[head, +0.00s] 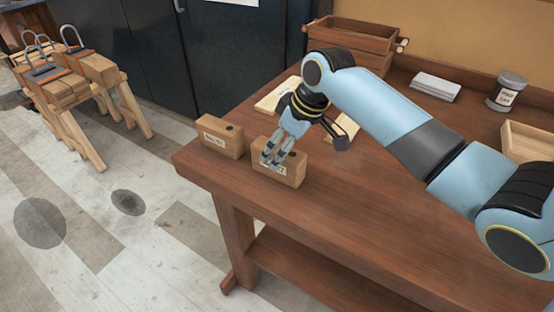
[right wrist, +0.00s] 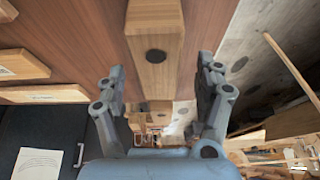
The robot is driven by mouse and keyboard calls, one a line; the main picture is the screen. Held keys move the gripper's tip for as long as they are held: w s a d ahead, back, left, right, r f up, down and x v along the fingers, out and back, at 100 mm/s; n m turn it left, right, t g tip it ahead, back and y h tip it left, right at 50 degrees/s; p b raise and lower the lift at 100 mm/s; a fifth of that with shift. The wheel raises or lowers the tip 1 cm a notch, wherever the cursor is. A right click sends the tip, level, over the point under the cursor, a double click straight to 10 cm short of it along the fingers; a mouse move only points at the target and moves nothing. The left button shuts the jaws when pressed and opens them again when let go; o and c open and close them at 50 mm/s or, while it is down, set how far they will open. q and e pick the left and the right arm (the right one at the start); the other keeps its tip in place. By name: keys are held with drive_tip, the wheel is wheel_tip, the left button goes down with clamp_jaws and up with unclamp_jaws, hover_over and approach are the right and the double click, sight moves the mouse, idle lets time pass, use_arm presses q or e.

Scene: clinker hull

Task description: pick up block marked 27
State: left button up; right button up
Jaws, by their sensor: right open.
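The block marked 27 (head: 292,172) is a light wooden block with a white label on its front face and a dark spot on top. It stands on the brown workbench. Its label is partly covered by a finger, and only a 7 shows clearly. In the right wrist view, wooden block surfaces, one with a dark spot, lie in line between the open fingers (right wrist: 162,70); no label shows there. My left gripper is out of view.
A second labelled block (head: 220,138) stands just left, near the bench (head: 370,220) corner. Light boards (head: 273,97) lie behind the gripper. A wooden crate (head: 350,38), grey stack (head: 436,87) and tin (head: 508,92) stand at the back. The bench front is clear.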

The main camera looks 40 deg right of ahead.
drive_tip(key=x, duration=0.3)
drive_tip(key=shift+d+f, duration=0.2)
drive_tip(key=shift+f, duration=0.3)
drive_tip(key=shift+w+a+f, duration=0.1)
drive_tip(key=shift+w+f, duration=0.05)
drive_tip(key=shift+f, duration=0.2)
drive_tip(key=shift+c, duration=0.2)
drive_tip(key=c, duration=1.4)
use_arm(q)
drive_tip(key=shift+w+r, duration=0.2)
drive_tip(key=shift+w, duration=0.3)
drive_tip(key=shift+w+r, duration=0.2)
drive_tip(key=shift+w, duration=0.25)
use_arm(e)
clamp_jaws()
drive_tip(key=shift+r, duration=0.15)
